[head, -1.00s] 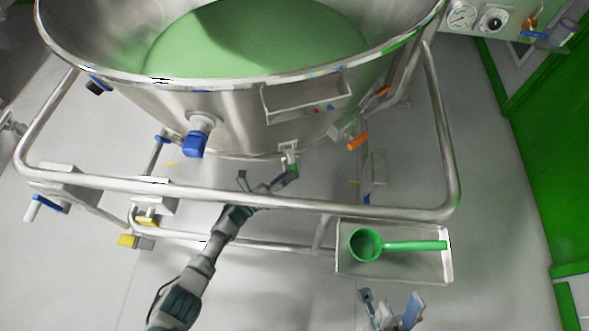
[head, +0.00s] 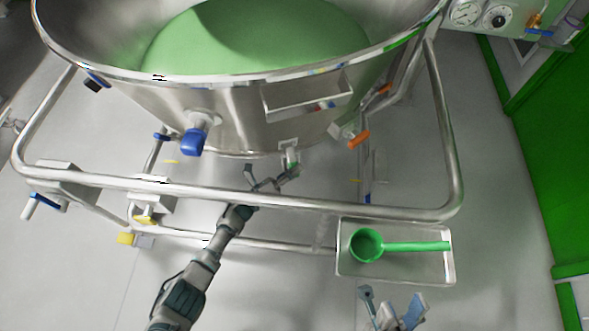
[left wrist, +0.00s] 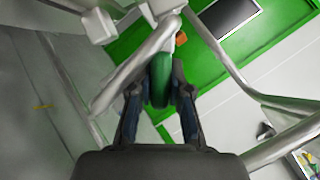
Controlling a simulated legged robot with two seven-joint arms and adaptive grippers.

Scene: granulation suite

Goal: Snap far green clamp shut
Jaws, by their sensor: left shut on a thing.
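The green clamp (head: 291,164) hangs under the front of the steel bowl, on a small pale bracket. In the left wrist view the green clamp (left wrist: 160,82) stands between the two fingers of my left gripper (left wrist: 160,92), which is shut on it. In the head view my left gripper (head: 273,177) reaches under the bowl past the front rail, and its fingers partly hide the clamp. My right gripper (head: 394,308) is open and empty near the bottom edge.
The steel bowl (head: 220,115) holds green powder. A frame rail (head: 330,207) runs in front of it, close over my left wrist. A tray (head: 345,270) with a green scoop (head: 415,246) sits at right. Blue (head: 193,142) and orange (head: 358,140) handles flank the clamp.

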